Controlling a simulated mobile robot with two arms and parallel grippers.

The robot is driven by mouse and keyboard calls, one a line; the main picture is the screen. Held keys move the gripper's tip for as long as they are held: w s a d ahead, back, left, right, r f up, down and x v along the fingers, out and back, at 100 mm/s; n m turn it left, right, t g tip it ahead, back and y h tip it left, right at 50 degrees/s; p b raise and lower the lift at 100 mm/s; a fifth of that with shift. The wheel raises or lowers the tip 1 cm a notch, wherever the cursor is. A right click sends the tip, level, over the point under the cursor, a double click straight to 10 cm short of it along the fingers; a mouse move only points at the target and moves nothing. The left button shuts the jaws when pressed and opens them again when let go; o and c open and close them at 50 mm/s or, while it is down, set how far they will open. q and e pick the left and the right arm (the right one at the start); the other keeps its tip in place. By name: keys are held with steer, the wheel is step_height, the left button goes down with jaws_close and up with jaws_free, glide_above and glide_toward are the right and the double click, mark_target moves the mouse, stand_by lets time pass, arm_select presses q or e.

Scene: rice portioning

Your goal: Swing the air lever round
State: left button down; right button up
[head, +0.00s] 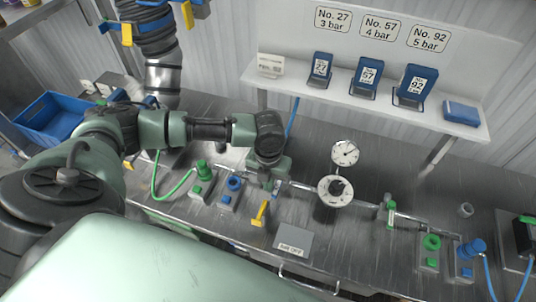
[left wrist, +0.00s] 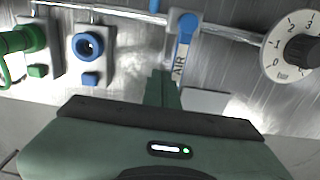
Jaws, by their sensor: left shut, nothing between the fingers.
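In the left wrist view a blue-topped lever (left wrist: 187,27) sits on a pale mount on the pipe, with a white strip lettered AIR (left wrist: 179,68) below it. In the head view my left gripper (head: 270,183) hides most of this spot, between the blue knob and the dial. The gripper points down, its fingers closed together and empty. In the wrist view the fingers (left wrist: 163,88) are just beside the AIR strip; I cannot tell whether they touch it. A yellow handle-like piece (head: 261,214) shows in front of the gripper in the head view. My right gripper is out of view.
A round dial (head: 337,190) and a gauge (head: 345,153) stand right of the gripper. A green fitting (head: 203,170) and blue knob (head: 234,184) are left. A grey plate (head: 293,241) lies in front. Numbered blue blocks stand on the back shelf (head: 440,115).

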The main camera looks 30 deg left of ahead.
arm_select(q)
step_height(320, 180, up, 6)
steer(key=a, duration=0.1)
stand_by(0.4)
steer(key=shift+s+a, duration=0.1)
steer(key=shift+s, duration=0.05)
